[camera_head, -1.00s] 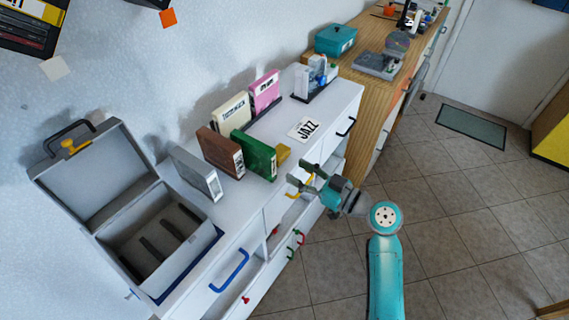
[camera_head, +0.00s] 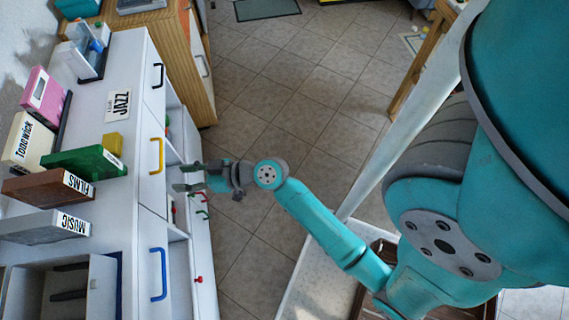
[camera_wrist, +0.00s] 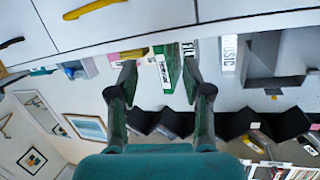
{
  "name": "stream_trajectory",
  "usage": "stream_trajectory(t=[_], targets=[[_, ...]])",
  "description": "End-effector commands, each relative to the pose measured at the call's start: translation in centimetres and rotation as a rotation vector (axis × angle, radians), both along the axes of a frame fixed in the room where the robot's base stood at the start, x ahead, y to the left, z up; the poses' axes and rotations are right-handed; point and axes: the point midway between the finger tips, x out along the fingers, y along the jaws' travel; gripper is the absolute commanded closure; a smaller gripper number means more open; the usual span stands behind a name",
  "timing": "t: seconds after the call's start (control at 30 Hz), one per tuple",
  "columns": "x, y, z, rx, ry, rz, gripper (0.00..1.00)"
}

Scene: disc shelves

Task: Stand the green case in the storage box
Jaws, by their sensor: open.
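The green case (camera_head: 85,162) stands upright on the white cabinet top, between a brown case marked FILMS and a small yellow block. In the wrist view the green case (camera_wrist: 172,66) shows between my fingers, beyond their tips. My gripper (camera_head: 180,178) is open and empty, out past the cabinet's front edge, to the right of the case and apart from it. The fingers also show in the wrist view (camera_wrist: 160,76). The grey storage box (camera_head: 103,288) is open at the lower left, with dark dividers inside, and is partly cut off by the frame.
The brown case (camera_head: 40,187) and a grey MUSIC case (camera_head: 40,228) stand between the green case and the box. A cream case (camera_head: 28,142) and a pink case (camera_head: 42,97) stand farther back. The yellow block (camera_head: 113,144) and a JAZZ card (camera_head: 118,105) lie nearby.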

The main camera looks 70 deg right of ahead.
Motion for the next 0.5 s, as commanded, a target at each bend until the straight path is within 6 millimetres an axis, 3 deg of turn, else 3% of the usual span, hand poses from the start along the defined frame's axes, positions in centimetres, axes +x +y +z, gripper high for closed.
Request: stream_trajectory(t=[0.03, 0.2, 0.37, 0.5], targets=[[-1.9, 0.5, -1.5, 0.003, 0.042, -0.039, 0.51], [-7.7, 0.7, -4.7, -0.009, 0.135, -0.182, 0.51], [-13.5, 0.5, -5.8, -0.041, 0.179, -0.290, 0.51], [-18.5, 0.3, -5.3, -0.081, 0.186, -0.357, 0.51]])
